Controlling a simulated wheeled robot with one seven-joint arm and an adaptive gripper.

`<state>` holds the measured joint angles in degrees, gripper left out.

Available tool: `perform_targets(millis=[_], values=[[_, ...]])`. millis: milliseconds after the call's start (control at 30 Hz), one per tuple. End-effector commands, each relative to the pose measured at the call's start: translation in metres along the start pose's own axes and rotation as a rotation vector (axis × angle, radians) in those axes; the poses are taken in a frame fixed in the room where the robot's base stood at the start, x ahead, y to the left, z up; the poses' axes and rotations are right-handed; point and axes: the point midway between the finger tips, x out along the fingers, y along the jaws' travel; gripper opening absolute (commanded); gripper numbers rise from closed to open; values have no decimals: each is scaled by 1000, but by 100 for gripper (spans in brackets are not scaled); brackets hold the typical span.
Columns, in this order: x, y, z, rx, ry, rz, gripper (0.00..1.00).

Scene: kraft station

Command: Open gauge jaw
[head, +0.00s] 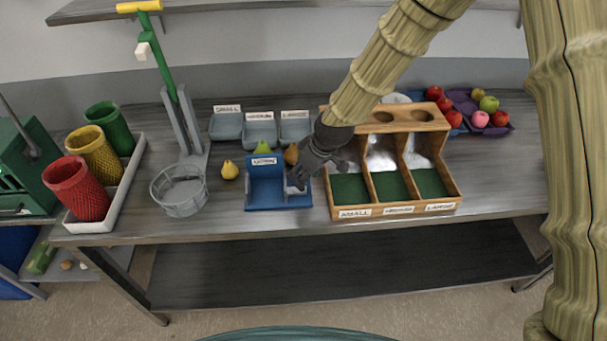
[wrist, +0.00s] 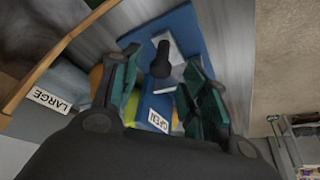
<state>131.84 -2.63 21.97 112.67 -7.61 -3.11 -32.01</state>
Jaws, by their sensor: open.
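The blue gauge (head: 264,187) stands on the bench, with a white label on its upper part; the label (wrist: 157,121) reads OPEN in the wrist view. In that view the gauge's blue base (wrist: 188,28) carries a pale grey jaw (wrist: 176,66) with a black knob (wrist: 160,58). My gripper (head: 314,174) is at the gauge's right side in the head view. In the wrist view my gripper (wrist: 165,68) is open, with one green-padded finger on each side of the knob. I cannot tell whether a finger touches it.
The wooden sorting box (head: 391,207) with three green-floored bays stands close on the right. A green pear (head: 263,147) is behind the gauge, a yellow pear (head: 229,170) and a round clear container (head: 180,192) to its left. Grey trays (head: 260,134) stand behind.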

Motion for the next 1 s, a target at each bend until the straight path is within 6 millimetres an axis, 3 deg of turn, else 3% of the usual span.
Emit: perform_targets(millis=[600, 1000], values=[[-94, 1, -1, 0, 3, 1, 44], [-110, 0, 0, 0, 0, 0, 44]])
